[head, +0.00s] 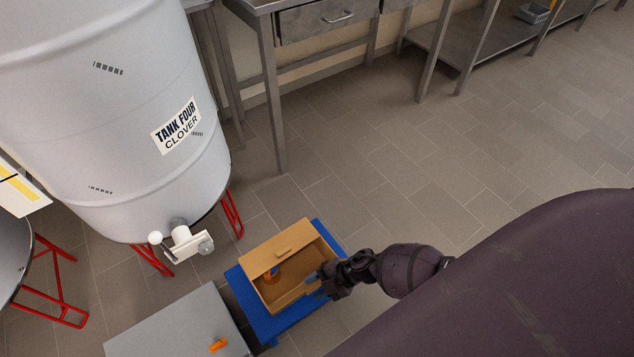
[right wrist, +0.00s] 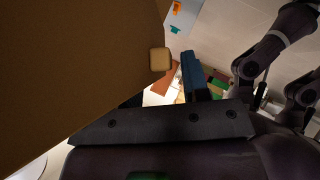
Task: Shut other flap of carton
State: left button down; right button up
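The brown carton (head: 262,287) stands on a blue platform low on the floor. A flap with a small raised grip (head: 283,251) lies across its far side. The near side is open, and a small orange-and-dark item (head: 271,274) shows inside. My right gripper (head: 318,281) is at the carton's near right edge; I cannot tell whether it touches. In the right wrist view a large brown panel (right wrist: 75,70) with a pale knob (right wrist: 160,59) fills the left, close to the gripper. A blue finger (right wrist: 194,76) shows there; the finger gap is unclear. My left gripper is not in view.
The blue platform (head: 245,290) edges the carton. A grey box top (head: 180,325) with an orange item (head: 218,345) is to its left. A white tank (head: 110,110) labelled Tank Four Clover, with a valve (head: 188,243), stands behind. Floor to the right is clear.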

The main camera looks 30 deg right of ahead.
jog(key=shift+s+d+r, duration=0.1)
jog(key=shift+d+r, duration=0.2)
jog(key=shift+d, duration=0.1)
jog(key=p+v, duration=0.3)
jog(key=v, duration=0.7)
jog(key=shift+f, duration=0.1)
